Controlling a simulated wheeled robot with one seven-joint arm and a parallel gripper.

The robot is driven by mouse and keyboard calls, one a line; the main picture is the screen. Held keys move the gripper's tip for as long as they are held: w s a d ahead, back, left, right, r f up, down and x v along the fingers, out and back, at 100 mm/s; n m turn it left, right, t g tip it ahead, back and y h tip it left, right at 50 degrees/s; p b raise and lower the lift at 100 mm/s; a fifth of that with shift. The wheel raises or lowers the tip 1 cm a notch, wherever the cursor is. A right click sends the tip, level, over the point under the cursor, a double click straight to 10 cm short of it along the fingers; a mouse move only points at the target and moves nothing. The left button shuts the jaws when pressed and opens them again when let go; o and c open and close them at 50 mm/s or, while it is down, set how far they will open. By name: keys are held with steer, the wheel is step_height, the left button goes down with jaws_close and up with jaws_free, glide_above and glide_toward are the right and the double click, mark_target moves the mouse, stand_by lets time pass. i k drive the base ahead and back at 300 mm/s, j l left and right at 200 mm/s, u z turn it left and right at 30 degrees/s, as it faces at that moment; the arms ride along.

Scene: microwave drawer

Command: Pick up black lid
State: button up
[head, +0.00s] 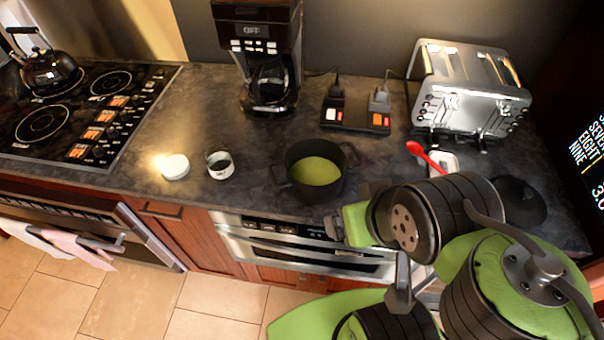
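A dark, round, domed thing that looks like the black lid (525,203) lies on the counter at the right in the head view. My arm hides its left part. My gripper (334,228) appears at the end of the arm, in front of the counter's front edge. It is well to the left of the lid and apart from it. The fingers are small and dark here, so I cannot tell whether they are open or shut.
A black pot (287,168) with green contents stands mid-counter. A red spoon (425,156) rests near a small pale dish (443,162). A toaster (470,90) and coffee maker (268,60) stand behind. A white bowl (220,166) and white round thing (174,167) are left.

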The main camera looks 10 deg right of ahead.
mark_target(523, 206)
steer(key=k+l+u, duration=0.1)
steer(key=k, duration=0.3)
steer(key=k+l+u, duration=0.1)
steer(key=k, duration=0.35)
steer(key=l, duration=0.45)
steer(key=k+l+u, duration=0.1)
steer(key=l, duration=0.35)
steer(key=k+l+u, duration=0.1)
steer(key=l, duration=0.85)
steer(key=i+u, duration=0.05)
